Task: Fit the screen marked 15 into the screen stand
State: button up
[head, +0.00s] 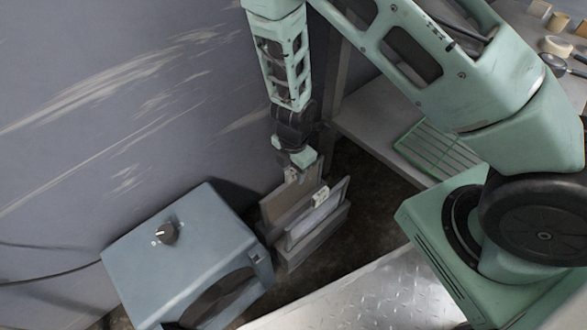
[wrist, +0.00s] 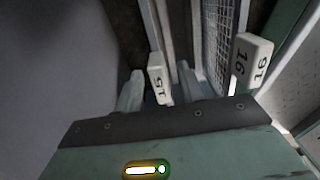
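The screen marked 15 (head: 286,208) is a brownish panel with a pale tag at its top. It stands upright at the left of the grey screen stand (head: 311,245); its lower edge is partly hidden, so I cannot tell how deep it sits. My gripper (head: 294,166) is right above it, at its tag. In the wrist view the 15 tag (wrist: 158,78) lies between my two pale fingers (wrist: 157,88), with a narrow gap visible beside it, so the gripper looks open around it. The screen marked 16 (head: 318,210) stands in the stand to the right; its tag (wrist: 250,62) is clear of my fingers.
A blue-grey housing (head: 180,250) with a black knob stands left of the stand. A scratched wall rises behind. A grey bench (head: 375,125) with a green rack (head: 437,150) is at the right, and a metal tread plate (head: 370,295) lies in front.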

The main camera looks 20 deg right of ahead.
notch_tip(320, 180, up, 18)
jog(key=p, duration=1.3)
jog(key=shift+f, duration=0.25)
